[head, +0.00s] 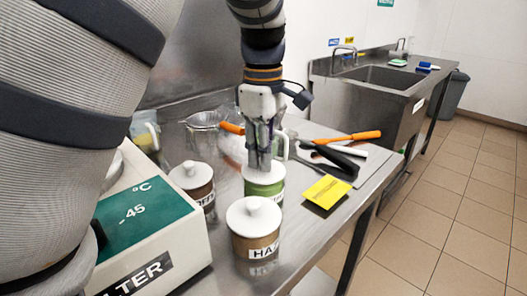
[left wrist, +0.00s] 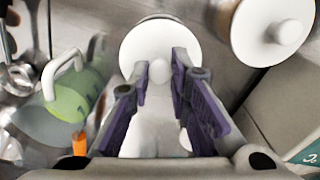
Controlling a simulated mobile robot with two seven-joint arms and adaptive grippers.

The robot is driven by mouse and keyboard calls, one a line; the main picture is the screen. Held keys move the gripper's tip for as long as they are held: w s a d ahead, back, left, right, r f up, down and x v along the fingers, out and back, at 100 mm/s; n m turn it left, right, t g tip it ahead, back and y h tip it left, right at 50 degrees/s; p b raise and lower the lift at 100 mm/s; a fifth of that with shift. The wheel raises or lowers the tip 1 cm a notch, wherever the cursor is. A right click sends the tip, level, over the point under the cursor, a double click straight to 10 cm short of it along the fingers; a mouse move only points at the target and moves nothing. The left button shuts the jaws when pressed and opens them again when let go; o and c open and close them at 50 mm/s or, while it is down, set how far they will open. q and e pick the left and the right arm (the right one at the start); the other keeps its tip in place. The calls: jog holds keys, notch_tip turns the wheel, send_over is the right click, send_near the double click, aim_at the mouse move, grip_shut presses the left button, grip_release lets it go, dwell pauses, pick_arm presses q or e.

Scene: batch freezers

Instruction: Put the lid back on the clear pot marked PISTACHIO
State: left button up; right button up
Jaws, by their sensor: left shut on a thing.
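A clear pot with green contents (head: 266,189) stands on the steel bench in the head view, with a white lid (head: 264,174) at its top. Its label is too hidden to read. My left gripper (head: 263,160) points straight down over this pot, shut on the lid's knob. In the left wrist view, the purple-padded fingers (left wrist: 162,72) close around the knob, and the round white lid (left wrist: 165,35) shows beyond them. I cannot tell whether the lid rests fully on the rim. My right gripper is not in view.
White-lidded brown pots stand close by: one marked HA (head: 252,247) in front, another (head: 194,186) to the left. A machine with a green panel (head: 140,218) is at left. A yellow card (head: 326,191) and orange-handled tools (head: 352,137) lie right. A sink (head: 385,80) is behind.

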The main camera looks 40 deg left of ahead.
pick_arm(q)
jog(key=o, duration=0.9)
jog(key=shift+c, duration=0.2)
jog(key=shift+o, duration=0.6)
jog(key=o, duration=0.4)
jog(key=shift+c, duration=0.2)
jog(key=shift+r, duration=3.5)
grip_shut()
